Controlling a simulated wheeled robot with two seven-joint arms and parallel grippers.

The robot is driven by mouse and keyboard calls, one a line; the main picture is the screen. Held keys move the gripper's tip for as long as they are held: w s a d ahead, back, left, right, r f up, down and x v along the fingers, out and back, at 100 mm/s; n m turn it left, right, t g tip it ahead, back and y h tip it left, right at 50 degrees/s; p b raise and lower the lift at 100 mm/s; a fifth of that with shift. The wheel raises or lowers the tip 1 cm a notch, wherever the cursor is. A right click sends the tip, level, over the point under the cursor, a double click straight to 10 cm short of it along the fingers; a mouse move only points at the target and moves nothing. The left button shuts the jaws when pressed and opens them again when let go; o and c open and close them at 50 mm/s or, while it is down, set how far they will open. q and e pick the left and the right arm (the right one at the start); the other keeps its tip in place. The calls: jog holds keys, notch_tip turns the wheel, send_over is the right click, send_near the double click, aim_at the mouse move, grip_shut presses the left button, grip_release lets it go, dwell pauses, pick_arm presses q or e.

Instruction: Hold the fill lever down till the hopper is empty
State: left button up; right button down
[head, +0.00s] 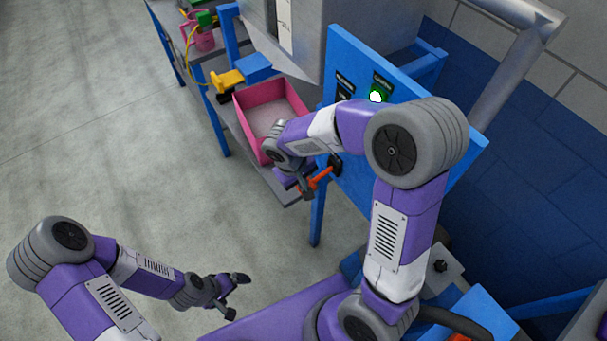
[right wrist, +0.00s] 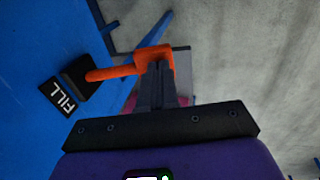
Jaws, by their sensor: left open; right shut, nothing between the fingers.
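The orange fill lever (head: 321,178) sticks out from a dark mount on the blue panel (head: 408,112). In the right wrist view the lever (right wrist: 112,73) is beside the FILL label (right wrist: 62,97). My right gripper (right wrist: 158,82) is shut with nothing between its fingers; its fingertips are at the lever's outer end and appear to touch it. A grey housing (head: 306,62), apparently the hopper, has a pale upright strip (head: 284,25); its fill level is unclear. My left gripper (head: 240,294) is open and empty, low over the floor.
A pink bin (head: 246,127) with pale loose material stands on a grey shelf below the housing. A green lamp (head: 377,96) glows on the panel. A yellow clamp-like part (head: 229,80) and a pink container (head: 203,42) are farther back. Open floor lies at left.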

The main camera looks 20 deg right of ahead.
dwell(0.8)
jog(key=shift+p+v, duration=0.6)
jog(key=shift+v, duration=0.2)
jog(key=shift+d, duration=0.15)
jog(key=shift+w+r, duration=0.1)
jog(key=shift+r, duration=0.1)
jog(key=p+v, duration=0.3)
jog(key=shift+d+r, duration=0.2)
jog(key=shift+r, duration=0.2)
jog(key=d+p+v, duration=0.1)
jog(key=d+v, duration=0.1)
jog(key=v, duration=0.7)
jog(key=shift+a+r, duration=0.5)
jog(key=shift+r, duration=0.05)
jog(key=shift+f, duration=0.1)
